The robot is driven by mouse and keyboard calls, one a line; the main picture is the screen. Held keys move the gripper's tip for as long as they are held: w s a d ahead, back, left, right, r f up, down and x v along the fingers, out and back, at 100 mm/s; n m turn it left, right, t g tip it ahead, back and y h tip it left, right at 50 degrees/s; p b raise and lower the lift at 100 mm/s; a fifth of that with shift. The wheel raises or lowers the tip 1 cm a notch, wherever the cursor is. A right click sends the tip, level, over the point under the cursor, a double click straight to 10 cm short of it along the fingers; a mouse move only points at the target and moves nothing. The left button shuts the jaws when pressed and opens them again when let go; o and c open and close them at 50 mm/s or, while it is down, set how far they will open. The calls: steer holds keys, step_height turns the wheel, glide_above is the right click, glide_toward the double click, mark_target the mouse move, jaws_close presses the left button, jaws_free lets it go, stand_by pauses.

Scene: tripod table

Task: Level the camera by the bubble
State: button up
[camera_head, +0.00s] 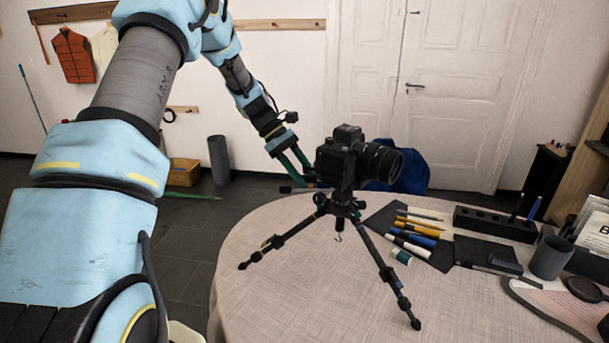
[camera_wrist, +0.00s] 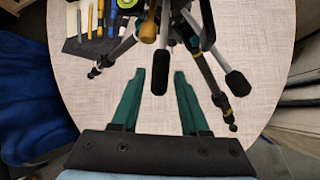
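A black camera (camera_head: 345,160) with a long lens pointing right sits on a small black tripod (camera_head: 340,207) on the round table. The tripod's legs are spread. In the wrist view, the tripod (camera_wrist: 205,60) shows from close by, with a black-tipped handle (camera_wrist: 160,80) pointing toward me and another black-tipped handle (camera_wrist: 238,83) to its right. My gripper (camera_head: 306,178) is just left of the tripod head. In the wrist view its teal fingers (camera_wrist: 160,74) are apart, with the first handle's tip seen between them; contact cannot be told. A yellow-green round part (camera_wrist: 127,4) is cut off at the top; I cannot tell whether it is the bubble.
The round table (camera_head: 270,310) has free cloth at the front left. Pens and markers on a dark mat (camera_head: 440,257), a black block holder (camera_head: 495,224) and a grey cup (camera_head: 549,257) stand on the right. A blue chair (camera_head: 410,165) is behind.

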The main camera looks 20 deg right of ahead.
steer(key=shift+o, duration=0.7)
steer(key=b+v, duration=0.2)
steer(key=v, duration=0.9)
steer(key=shift+b, duration=0.35)
steer(key=shift+f, duration=0.1)
